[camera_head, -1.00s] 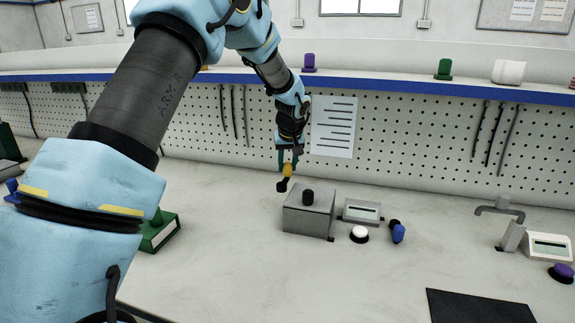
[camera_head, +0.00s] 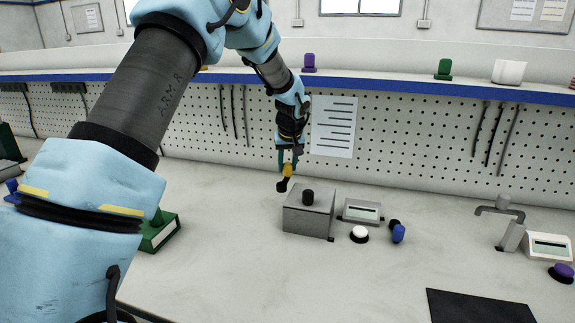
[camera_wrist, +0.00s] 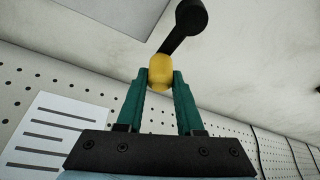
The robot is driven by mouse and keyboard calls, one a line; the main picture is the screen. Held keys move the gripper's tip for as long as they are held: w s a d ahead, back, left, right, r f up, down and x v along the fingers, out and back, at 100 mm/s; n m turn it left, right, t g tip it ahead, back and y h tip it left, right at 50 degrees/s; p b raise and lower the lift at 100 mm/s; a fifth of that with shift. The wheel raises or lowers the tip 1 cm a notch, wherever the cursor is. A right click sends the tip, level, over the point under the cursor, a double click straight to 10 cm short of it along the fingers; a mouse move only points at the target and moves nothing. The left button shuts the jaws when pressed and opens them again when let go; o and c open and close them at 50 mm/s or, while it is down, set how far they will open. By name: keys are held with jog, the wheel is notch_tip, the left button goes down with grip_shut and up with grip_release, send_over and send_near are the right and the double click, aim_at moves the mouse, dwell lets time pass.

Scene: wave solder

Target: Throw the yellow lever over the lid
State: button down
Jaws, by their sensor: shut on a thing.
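The yellow lever (camera_head: 287,171) has a yellow knob on a black arm that ends in a round black hub. It stands at the back left of the grey box with the lid (camera_head: 306,212), which is closed and has a black knob on top. My gripper (camera_head: 287,164) is shut on the yellow knob. In the wrist view, the green fingers of my gripper (camera_wrist: 160,80) press the yellow lever (camera_wrist: 161,68) from both sides. The black arm runs up and right from the knob. A grey surface shows at the wrist view's top left.
A small display unit (camera_head: 362,212), a white button (camera_head: 359,234) and a blue knob (camera_head: 398,234) stand right of the box. A pegboard with a paper sheet (camera_head: 334,126) stands behind. The bench in front of the box is clear.

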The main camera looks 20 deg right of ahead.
jog(key=s+m, duration=0.1)
jog(key=m, duration=0.1)
jog(key=s+d+m+g+h+p, duration=0.1)
jog(key=m, duration=0.1)
jog(key=s+m+h+p, duration=0.1)
jog(key=m, duration=0.2)
jog(key=shift+d+r, duration=0.15)
jog(key=shift+d, duration=0.25)
jog(key=s+m+g+p, duration=0.1)
jog(key=m, duration=0.1)
jog(key=s+m+g+h+p, duration=0.1)
jog(key=m, duration=0.2)
jog(key=shift+s+d+p, duration=0.1)
jog(key=shift+s+p, duration=0.2)
jog(key=shift+s, duration=0.05)
jog(key=shift+s+m+g+p, duration=0.45)
jog(key=shift+s+m, duration=0.1)
jog(key=shift+m, duration=0.55)
jog(key=c, duration=0.5)
grip_release()
jog(key=shift+c, duration=0.2)
jog(key=shift+a, duration=0.2)
